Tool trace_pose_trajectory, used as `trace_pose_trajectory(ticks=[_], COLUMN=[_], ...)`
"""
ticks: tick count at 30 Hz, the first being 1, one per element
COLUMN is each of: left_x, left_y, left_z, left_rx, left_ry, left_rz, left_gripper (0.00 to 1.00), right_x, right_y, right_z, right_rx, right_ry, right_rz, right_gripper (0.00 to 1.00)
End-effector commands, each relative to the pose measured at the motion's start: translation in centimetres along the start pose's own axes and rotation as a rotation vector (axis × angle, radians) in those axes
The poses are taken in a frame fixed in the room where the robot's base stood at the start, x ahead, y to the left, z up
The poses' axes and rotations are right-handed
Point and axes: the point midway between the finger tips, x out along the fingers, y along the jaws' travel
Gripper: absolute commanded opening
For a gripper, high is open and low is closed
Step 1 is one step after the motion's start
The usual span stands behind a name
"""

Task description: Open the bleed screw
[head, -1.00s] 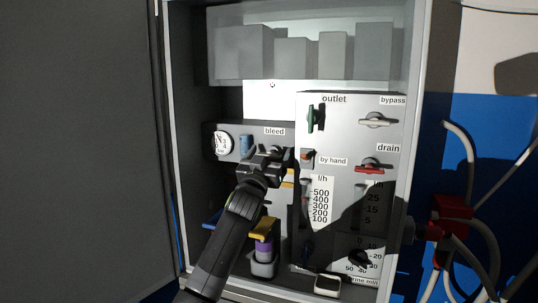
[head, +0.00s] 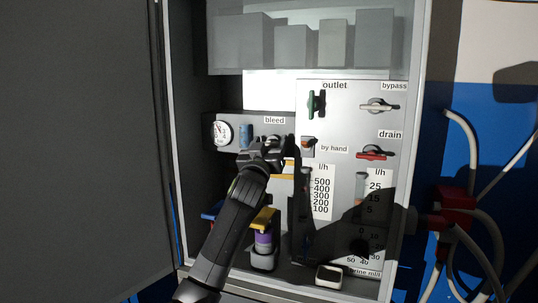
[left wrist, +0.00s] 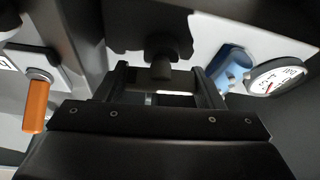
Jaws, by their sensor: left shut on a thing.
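The bleed label (head: 275,119) is on the grey panel inside the cabinet. My left gripper (head: 272,146) is just below it and covers the bleed screw in the head view. In the left wrist view the dark, round bleed screw (left wrist: 161,66) stands between the two fingers of my left gripper (left wrist: 163,88). The gripper is shut on it. How far the screw is turned cannot be told. My right gripper is in neither view.
A round gauge (head: 222,133) and a blue part (head: 246,135) are left of the gripper. An orange by-hand lever (head: 308,142), green outlet handle (head: 316,103), bypass handle (head: 380,106) and red drain handle (head: 373,154) are to the right. The cabinet door (head: 75,150) stands open at left.

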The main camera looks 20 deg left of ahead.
Motion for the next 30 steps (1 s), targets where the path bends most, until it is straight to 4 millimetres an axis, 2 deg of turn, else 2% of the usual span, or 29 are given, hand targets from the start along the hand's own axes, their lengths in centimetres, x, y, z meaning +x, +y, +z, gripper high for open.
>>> trace_pose_trajectory(ticks=[1,3,18,24,30], left_x=[-0.3,-0.3,-0.2,-0.2,-0.1], left_y=[-0.1,-0.1,-0.1,-0.1,-0.1], left_z=[0.6,0.6,0.5,0.3,0.2], left_rx=[-0.023,-0.06,-0.399,-0.576,-0.75], left_ry=[0.004,0.005,0.003,0.002,0.001], left_rz=[-0.009,-0.025,-0.165,-0.238,-0.311], left_gripper=[0.39,0.39,0.39,0.39,0.39], right_x=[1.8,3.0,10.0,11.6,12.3], right_y=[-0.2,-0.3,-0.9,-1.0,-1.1], right_z=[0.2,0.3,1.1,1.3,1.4], right_rx=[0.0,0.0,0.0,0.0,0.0], right_ry=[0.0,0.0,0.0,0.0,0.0], right_rz=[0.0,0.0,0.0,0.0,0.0], right_gripper=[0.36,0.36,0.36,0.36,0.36])
